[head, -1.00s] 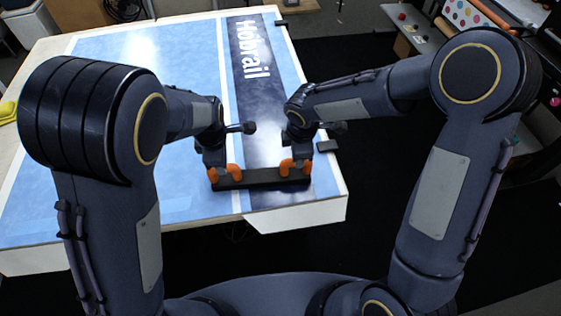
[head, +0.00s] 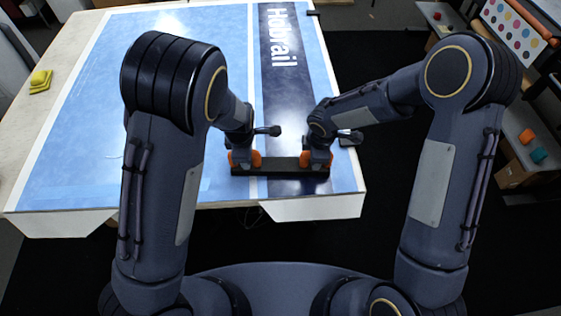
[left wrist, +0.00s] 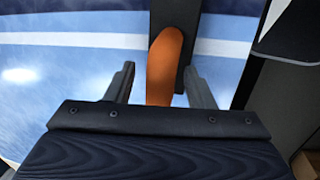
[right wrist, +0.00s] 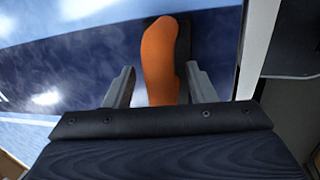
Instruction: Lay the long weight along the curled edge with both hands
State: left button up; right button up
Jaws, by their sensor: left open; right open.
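The long weight (head: 282,168) is a dark bar with two orange handles. It lies near the table's front edge, across the white stripe and dark band of the blue film (head: 215,95). My left gripper (head: 243,157) is open at the left handle; in the left wrist view that handle (left wrist: 164,68) stands between the spread fingers. My right gripper (head: 318,158) is open at the right handle; in the right wrist view that handle (right wrist: 159,62) is between its spread fingers, apart from both. The film's edge under the bar is hidden, so I cannot tell its curl.
Small dark clips are at the film's right side, one at the back (head: 313,13). A side shelf with orange and teal blocks (head: 539,155) stands at right. The film's left part is clear.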

pick_arm(q)
jog(key=shift+f, duration=0.15)
pick_arm(e)
jog(key=shift+f, duration=0.2)
pick_arm(q)
jog(key=shift+c, duration=0.2)
grip_shut()
pick_arm(e)
grip_shut()
dwell(0.6)
pick_arm(q)
jog(key=shift+w+r, duration=0.2)
jog(key=shift+r, duration=0.05)
pick_arm(e)
jog(key=shift+w+r, duration=0.15)
jog(key=shift+r, duration=0.1)
